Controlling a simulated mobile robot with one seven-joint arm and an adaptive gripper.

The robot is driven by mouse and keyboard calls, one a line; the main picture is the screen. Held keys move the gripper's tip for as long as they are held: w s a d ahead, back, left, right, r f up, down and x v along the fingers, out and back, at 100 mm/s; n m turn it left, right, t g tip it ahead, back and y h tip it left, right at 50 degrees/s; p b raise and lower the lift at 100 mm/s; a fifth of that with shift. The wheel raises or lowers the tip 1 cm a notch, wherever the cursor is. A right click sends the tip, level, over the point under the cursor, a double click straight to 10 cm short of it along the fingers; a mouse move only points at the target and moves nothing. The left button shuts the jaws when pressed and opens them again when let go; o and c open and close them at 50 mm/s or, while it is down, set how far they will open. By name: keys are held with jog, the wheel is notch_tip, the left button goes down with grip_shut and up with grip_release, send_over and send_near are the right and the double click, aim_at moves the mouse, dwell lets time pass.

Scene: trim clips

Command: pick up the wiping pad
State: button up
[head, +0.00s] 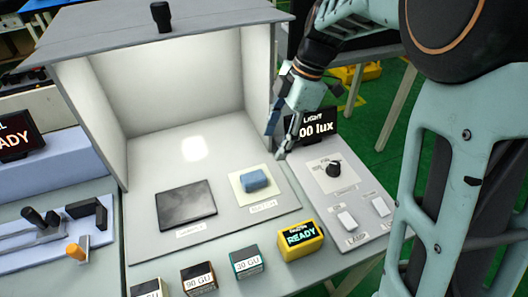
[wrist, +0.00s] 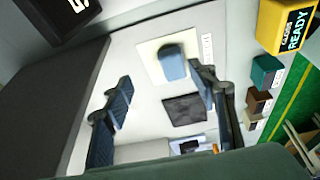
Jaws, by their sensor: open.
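The wiping pad (head: 255,180) is a small blue block lying on a cream square inside the light booth. It also shows in the wrist view (wrist: 172,64), upper middle, on the same cream square (wrist: 150,50). My gripper (head: 278,138) is above and to the right of the pad in the head view, by the booth's right wall. It is open and empty, apart from the pad. In the wrist view its two fingers (wrist: 160,76) are spread wide, with the pad showing beyond their tips.
A dark square panel (head: 186,205) lies left of the pad. The booth's right wall (head: 256,85) stands close to my gripper. A yellow READY meter (head: 300,240) and several small labelled blocks line the front. A lux display (head: 315,127) and control panel (head: 345,195) stand right.

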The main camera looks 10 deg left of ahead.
jog(key=s+a+g, duration=0.1)
jog(key=s+a, duration=0.1)
send_over(253, 177)
jog(key=w+d, duration=0.2)
jog(key=shift+y, duration=0.3)
jog(key=f, duration=0.4)
jog(key=shift+a+f, duration=0.15)
jog(key=shift+a, duration=0.05)
jog(key=x, duration=0.5)
jog(key=shift+s+d, duration=0.3)
jog(key=shift+s, duration=0.05)
jog(key=shift+a+f, duration=0.15)
jog(key=shift+f, duration=0.15)
jog(key=c, duration=1.1)
jog(key=shift+r+p, duration=0.2)
jog(key=shift+p, duration=0.1)
